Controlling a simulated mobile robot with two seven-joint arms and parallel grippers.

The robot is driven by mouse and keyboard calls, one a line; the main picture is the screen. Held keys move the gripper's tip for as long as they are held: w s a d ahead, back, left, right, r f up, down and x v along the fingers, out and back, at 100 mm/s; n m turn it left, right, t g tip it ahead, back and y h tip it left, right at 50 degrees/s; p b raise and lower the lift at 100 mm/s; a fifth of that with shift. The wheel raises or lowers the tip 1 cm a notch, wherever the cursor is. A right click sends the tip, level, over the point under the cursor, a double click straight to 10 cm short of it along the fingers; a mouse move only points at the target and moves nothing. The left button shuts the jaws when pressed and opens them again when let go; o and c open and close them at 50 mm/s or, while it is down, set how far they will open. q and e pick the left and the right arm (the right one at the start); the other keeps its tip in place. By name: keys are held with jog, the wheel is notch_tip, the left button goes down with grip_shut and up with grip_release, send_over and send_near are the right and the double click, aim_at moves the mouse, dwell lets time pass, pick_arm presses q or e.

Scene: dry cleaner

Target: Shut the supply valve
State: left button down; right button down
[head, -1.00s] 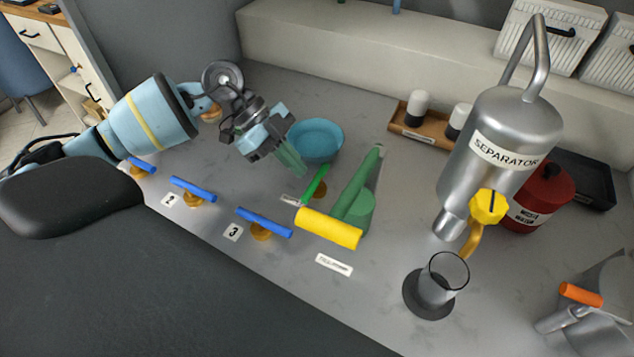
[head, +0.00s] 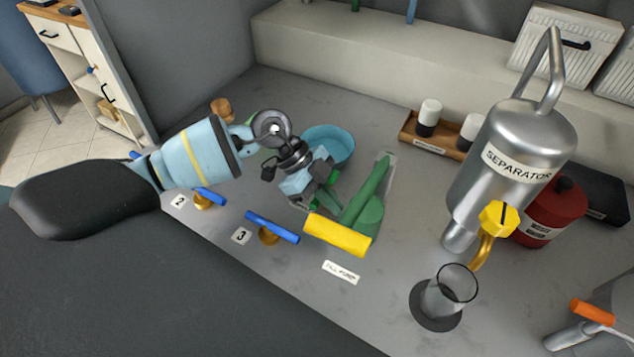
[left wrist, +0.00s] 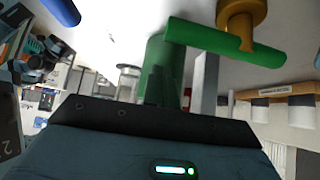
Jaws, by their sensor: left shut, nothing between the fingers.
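The supply valve has a green bar handle on a brass stem. In the left wrist view the green handle (left wrist: 262,48) runs across the top, with its brass stem (left wrist: 240,20) above it in the picture. In the head view my left gripper (head: 326,200) is over the place of this valve and hides most of it; only bits of green show around the fingers. The left gripper is shut and holds nothing. It is close beside the handle; I cannot tell whether it touches. My right gripper is not in view.
A green pump with a yellow grip (head: 337,236) stands close right of the gripper. Blue-handled valves (head: 271,227) line the left front. A blue bowl (head: 332,142) is behind. The silver separator (head: 512,155), a glass beaker (head: 447,297) and red can (head: 553,210) stand right.

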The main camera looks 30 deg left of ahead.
aim_at(316, 204)
pick_arm(q)
jog(key=shift+a+f, duration=0.1)
jog(key=shift+f, duration=0.35)
jog(key=shift+s+a+f, duration=0.1)
jog(key=shift+a+f, duration=0.05)
jog(key=shift+a, duration=0.65)
jog(key=shift+a+f, duration=0.1)
jog(key=shift+a, duration=0.65)
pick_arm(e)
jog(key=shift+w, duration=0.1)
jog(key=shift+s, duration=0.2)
pick_arm(q)
jog(key=shift+a, duration=0.1)
